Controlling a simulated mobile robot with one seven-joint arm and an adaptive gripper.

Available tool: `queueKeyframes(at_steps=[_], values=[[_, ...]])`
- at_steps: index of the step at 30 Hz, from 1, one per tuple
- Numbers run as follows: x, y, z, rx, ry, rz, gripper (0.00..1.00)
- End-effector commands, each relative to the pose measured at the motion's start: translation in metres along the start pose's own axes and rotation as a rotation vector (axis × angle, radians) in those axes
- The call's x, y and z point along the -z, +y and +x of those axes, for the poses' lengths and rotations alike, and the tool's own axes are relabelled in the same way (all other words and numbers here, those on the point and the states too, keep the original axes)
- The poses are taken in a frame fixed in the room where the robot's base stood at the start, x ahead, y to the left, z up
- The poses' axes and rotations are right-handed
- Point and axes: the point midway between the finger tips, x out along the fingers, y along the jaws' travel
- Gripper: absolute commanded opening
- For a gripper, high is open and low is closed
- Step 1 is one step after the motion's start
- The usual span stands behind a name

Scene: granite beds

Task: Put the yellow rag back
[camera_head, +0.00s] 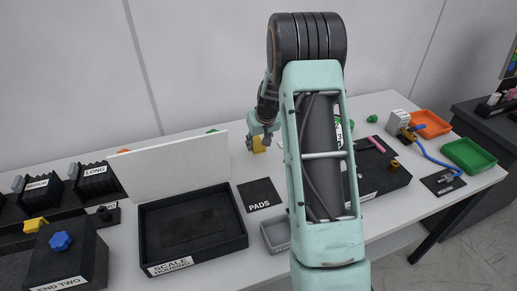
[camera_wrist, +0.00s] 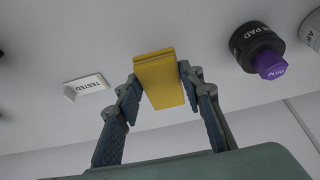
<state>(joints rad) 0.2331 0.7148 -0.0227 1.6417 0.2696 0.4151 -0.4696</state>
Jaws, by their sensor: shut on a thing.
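The yellow rag (camera_head: 259,145) is a small folded block beyond the black PADS square (camera_head: 262,189) in the head view. My gripper (camera_head: 263,133) is at the rag, toward the back of the table. In the wrist view the rag (camera_wrist: 160,80) sits between the two fingertips of my gripper (camera_wrist: 158,78), which is shut on it. I cannot tell whether the rag touches the table. My arm hides part of the table to the right of the rag.
A black scale tray (camera_head: 245,238) with a raised white lid (camera_head: 178,168) stands left of the PADS square. A grey bin (camera_head: 275,234) is in front. A white TESTED sign (camera_wrist: 86,86) and a black pot with a purple tag (camera_wrist: 258,47) flank the gripper.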

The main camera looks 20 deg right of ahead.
Motion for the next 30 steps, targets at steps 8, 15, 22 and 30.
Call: queueKeyframes(at_steps=[8, 15, 22, 30], values=[[0.005, 0.006, 0.017, 0.0, 0.001, -0.001, 0.13], [-0.005, 0.007, 0.046, 0.001, -0.001, 0.0, 0.13], [-0.006, 0.007, 0.049, 0.0, 0.002, -0.001, 0.13], [-0.007, 0.007, 0.052, 0.0, 0.001, -0.001, 0.43]])
